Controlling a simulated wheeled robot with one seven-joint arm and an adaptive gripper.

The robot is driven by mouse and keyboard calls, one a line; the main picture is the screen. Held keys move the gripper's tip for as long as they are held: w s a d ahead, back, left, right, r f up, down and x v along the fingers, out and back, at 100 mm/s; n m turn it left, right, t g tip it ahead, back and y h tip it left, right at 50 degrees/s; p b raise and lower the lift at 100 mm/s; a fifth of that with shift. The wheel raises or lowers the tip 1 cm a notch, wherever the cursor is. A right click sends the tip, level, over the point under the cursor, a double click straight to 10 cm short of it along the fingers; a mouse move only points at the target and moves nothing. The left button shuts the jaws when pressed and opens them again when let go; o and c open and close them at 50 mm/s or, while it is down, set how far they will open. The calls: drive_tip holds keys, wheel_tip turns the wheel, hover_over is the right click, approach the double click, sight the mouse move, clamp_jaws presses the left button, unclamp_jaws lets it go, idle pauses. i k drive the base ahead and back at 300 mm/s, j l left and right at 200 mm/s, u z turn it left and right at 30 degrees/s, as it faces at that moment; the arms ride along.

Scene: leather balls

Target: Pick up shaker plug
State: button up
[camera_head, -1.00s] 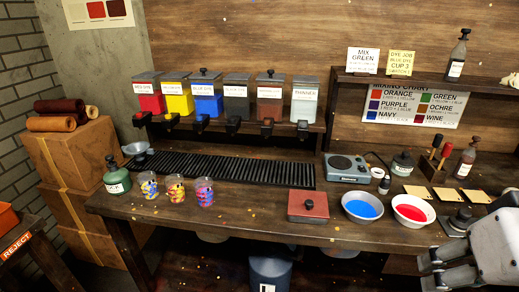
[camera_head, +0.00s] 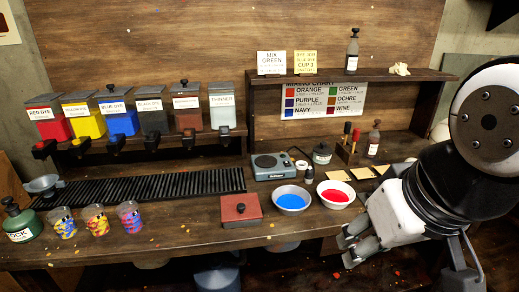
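I cannot pick out the shaker plug with certainty. A small white piece with a dark top (camera_head: 301,167) stands on the bench right of the grey scale-like device (camera_head: 278,165), and a dark green bottle with a black top (camera_head: 322,153) stands behind it. My gripper (camera_head: 347,249) is at the bench's front edge, right of centre, below the red bowl (camera_head: 335,194). Its fingers point left and look spread apart, with nothing seen between them. My arm covers the bench's right end.
A blue bowl (camera_head: 291,200) and a red-lidded box (camera_head: 240,209) stand near the front edge. Several dye-spotted cups (camera_head: 96,219) and a green bottle (camera_head: 19,222) are at left. A black grate (camera_head: 150,188) lies behind them. A shelf (camera_head: 350,76) overhangs the back right.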

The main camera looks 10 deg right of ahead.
sight(309, 177)
drive_tip(key=i+l, duration=0.15)
drive_tip(key=i, duration=1.1)
